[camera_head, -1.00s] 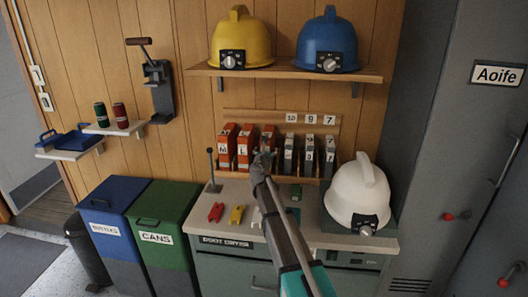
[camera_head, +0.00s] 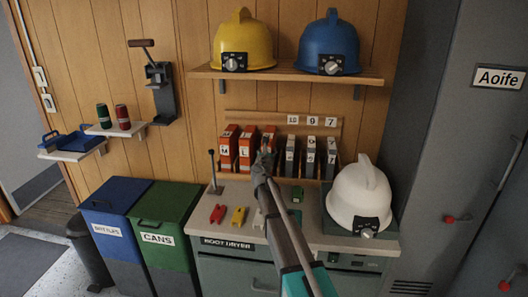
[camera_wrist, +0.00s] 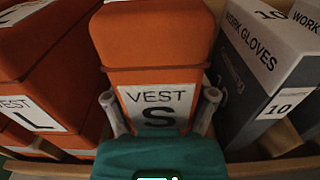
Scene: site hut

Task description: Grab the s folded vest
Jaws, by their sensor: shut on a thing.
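The orange folded vest marked S (camera_wrist: 155,45) fills the middle of the wrist view, upright, with its white "VEST S" label facing me. My gripper (camera_wrist: 158,112) has one finger on each side of its lower label and is shut on it. In the head view my gripper (camera_head: 264,160) is in front of the S vest (camera_head: 268,134) and hides its lower part. The vest stands in the row on the rack. The orange vest marked L (camera_wrist: 45,65) is just to its left; the one marked M (camera_head: 229,148) stands farther left.
Grey work-glove packs (camera_wrist: 265,75) stand close on the right, with a narrow gap. A white helmet (camera_head: 360,195) sits on the right of the worktop (camera_head: 220,225). A shelf (camera_head: 285,75) with yellow and blue helmets hangs above. Small coloured items lie in front.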

